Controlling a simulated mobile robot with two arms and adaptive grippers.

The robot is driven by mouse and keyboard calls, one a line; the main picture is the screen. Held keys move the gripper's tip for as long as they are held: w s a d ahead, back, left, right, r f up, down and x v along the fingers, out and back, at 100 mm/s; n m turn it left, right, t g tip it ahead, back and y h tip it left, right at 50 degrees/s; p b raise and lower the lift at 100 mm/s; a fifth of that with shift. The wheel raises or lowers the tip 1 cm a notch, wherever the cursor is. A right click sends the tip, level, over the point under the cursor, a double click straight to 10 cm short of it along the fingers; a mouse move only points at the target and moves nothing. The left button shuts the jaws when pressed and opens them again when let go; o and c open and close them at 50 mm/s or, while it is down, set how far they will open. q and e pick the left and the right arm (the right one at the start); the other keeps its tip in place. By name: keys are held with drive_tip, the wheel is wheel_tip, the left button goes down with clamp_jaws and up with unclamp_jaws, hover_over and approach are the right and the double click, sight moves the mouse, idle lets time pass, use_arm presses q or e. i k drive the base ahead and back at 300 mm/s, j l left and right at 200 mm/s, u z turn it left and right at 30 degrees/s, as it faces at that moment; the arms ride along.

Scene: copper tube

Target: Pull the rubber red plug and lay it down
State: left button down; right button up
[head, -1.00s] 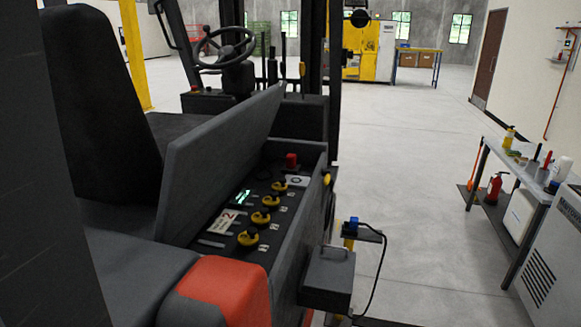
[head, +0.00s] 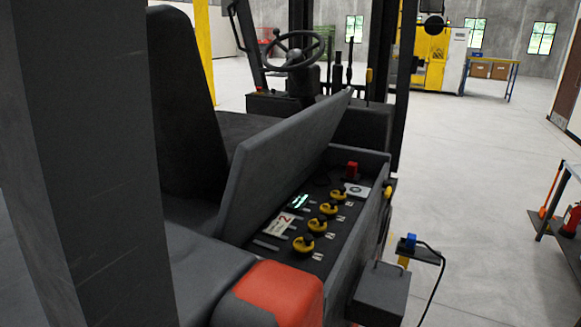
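The red plug (head: 352,169) stands upright at the far end of the open battery compartment (head: 345,232) of a forklift, beside a small white label. It is small in the picture, and I cannot tell how it is seated. Several yellow round caps (head: 330,208) sit in a row on the dark battery top, nearer than the plug. The raised grey seat-side lid (head: 285,165) leans open to the left of the compartment. Neither of my grippers is in view.
A dark pillar (head: 95,150) blocks the left side. A blue connector (head: 410,241) with a black cable is on a small stand right of the forklift. A grey box (head: 380,294) is at the forklift's near side. Open floor (head: 480,180) lies to the right.

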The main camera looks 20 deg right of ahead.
sight(351, 167)
drive_tip(key=i+l+u, duration=0.15)
drive_tip(key=l+u, duration=0.3)
drive_tip(key=l, duration=0.3)
drive_tip(key=l+u, duration=0.45)
drive_tip(key=l, duration=0.25)
drive_tip(key=l+u, duration=0.4)
drive_tip(key=l, duration=0.4)
drive_tip(key=k+l, duration=0.1)
drive_tip(key=l, duration=0.85)
drive_tip(key=k+l+u, duration=0.1)
drive_tip(key=l, duration=0.35)
drive_tip(key=k+l, duration=0.15)
drive_tip(key=l, duration=0.35)
drive_tip(key=k+l, duration=0.1)
drive_tip(key=l, duration=0.35)
drive_tip(key=k+l+u, duration=0.1)
drive_tip(key=l, duration=0.4)
drive_tip(key=k+l, duration=0.1)
drive_tip(key=l, duration=0.35)
